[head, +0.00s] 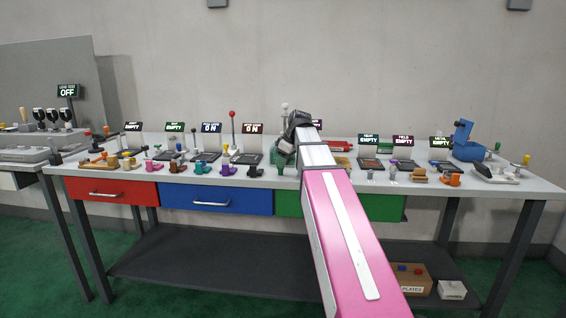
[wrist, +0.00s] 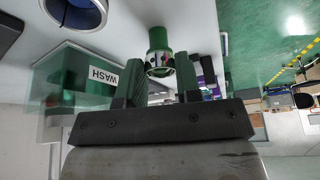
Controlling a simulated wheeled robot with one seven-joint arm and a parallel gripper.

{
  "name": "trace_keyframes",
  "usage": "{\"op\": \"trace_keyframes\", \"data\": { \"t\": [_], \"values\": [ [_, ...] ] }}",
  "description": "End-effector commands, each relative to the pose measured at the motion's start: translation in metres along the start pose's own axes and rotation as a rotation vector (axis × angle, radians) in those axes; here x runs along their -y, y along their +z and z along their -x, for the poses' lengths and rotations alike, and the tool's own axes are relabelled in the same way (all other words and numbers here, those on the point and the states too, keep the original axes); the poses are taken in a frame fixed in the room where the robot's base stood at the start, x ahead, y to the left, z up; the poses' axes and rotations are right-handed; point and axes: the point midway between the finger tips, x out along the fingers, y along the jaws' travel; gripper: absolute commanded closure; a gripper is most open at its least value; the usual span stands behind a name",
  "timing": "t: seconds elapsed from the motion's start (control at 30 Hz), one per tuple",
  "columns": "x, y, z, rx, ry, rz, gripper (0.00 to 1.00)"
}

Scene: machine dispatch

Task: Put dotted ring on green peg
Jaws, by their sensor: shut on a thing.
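In the wrist view the green peg (wrist: 158,38) shows just beyond my fingertips, as a short green cylinder. A small pale ring with dark marks, which looks like the dotted ring (wrist: 157,61), lies between my fingers in line with the peg. My gripper (wrist: 160,72) is shut on this ring. I cannot tell whether the ring is around the peg or only in front of it. In the head view my gripper (head: 285,152) is over the bench near the green drawer, and the ring is too small to make out there.
A green see-through bin labelled WASH (wrist: 84,84) is close beside my gripper. In the head view the bench (head: 520,188) carries several small coloured pegs, trays and signs on both sides of my arm. A blue machine (head: 466,146) stands at the right.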

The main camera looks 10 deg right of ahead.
Motion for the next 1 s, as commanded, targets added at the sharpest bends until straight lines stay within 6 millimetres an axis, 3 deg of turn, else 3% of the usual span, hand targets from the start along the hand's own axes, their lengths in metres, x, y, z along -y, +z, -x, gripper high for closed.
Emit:
{"op": "trace_keyframes", "data": {
  "t": [0.1,0.13,0.2,0.57,0.77,1.0],
  "values": [
    [0.0,0.001,-0.003,0.0,0.0,0.0,0.91],
    [0.0,0.001,-0.002,0.0,0.0,0.0,0.59],
    [0.0,0.001,-0.002,0.0,0.0,0.0,0.43],
    [0.0,-0.001,0.002,0.0,0.0,0.0,0.43],
    [-0.001,0.0,0.025,-0.001,0.002,-0.001,0.43],
    [-0.001,-0.001,0.068,-0.001,0.002,0.0,0.43]
  ]
}}
